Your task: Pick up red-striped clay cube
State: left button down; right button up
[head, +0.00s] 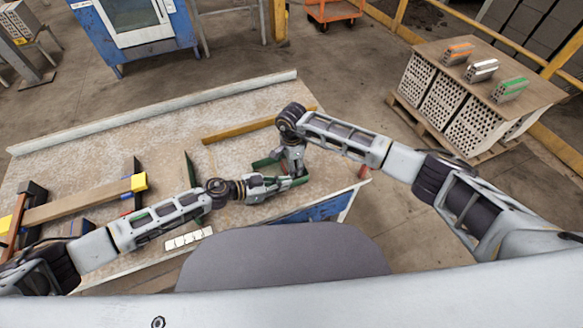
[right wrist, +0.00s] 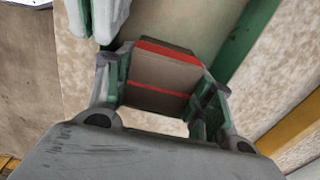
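The red-striped clay cube (right wrist: 165,76) is a brown block with red bands, seen in the right wrist view. It sits between the two green-padded fingers of my right gripper (right wrist: 163,84), which appear to press on its left and right sides. In the head view my right gripper (head: 287,170) points down over the near right part of the workbench, and the cube is hidden there. My left gripper (head: 290,184) lies low, close beside it and pointing right; its finger gap is not clear.
The workbench (head: 95,160) has a wooden bar (head: 240,130) behind the grippers and a clamped wooden beam (head: 85,200) at left. A white segmented strip (head: 188,239) lies near the front. A pallet stack of hollow bricks (head: 465,120) stands at right.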

jog(key=c, duration=0.3)
jog(key=shift+r, duration=0.1)
jog(key=shift+r, duration=4.9)
pick_arm(q)
jog(key=c, duration=2.2)
grip_release()
jog(key=o, duration=0.6)
jog(key=shift+o, duration=0.2)
jog(key=shift+a, duration=0.1)
jog(key=shift+v, duration=5.9)
